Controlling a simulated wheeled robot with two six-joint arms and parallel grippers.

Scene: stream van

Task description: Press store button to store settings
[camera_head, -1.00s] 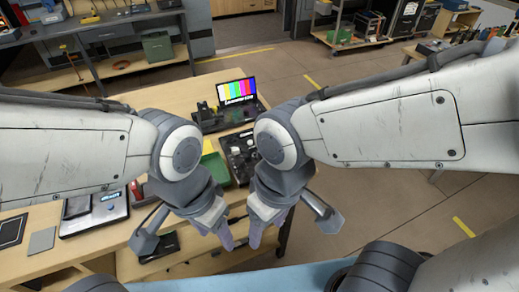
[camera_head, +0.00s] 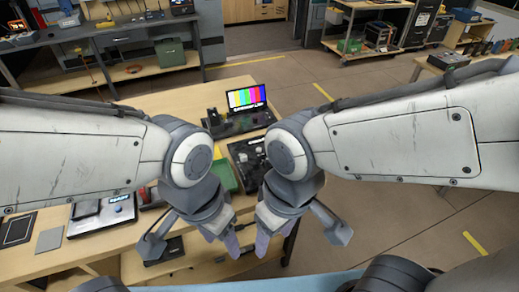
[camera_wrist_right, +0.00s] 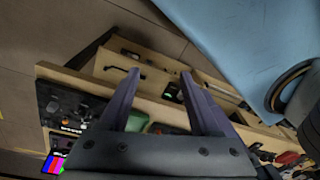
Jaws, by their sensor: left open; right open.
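A black control panel with knobs (camera_head: 246,153) lies on the wooden table, partly hidden behind my right arm in the head view. It also shows at the left of the right wrist view (camera_wrist_right: 65,108). The store button itself is too small to tell. My left gripper (camera_head: 231,245) is open and empty, near the table's front edge, nearer to me than the panel. My right gripper (camera_head: 268,243) is open and empty beside it, also on my side of the panel. Its spread fingers (camera_wrist_right: 158,78) touch nothing visible.
A laptop with colour bars (camera_head: 247,98) stands behind the panel. A green box (camera_head: 224,178) lies left of the panel, partly hidden. A white-and-black device (camera_head: 103,215) sits at the table's left. A shelf lies below the tabletop. Floor right of the table is clear.

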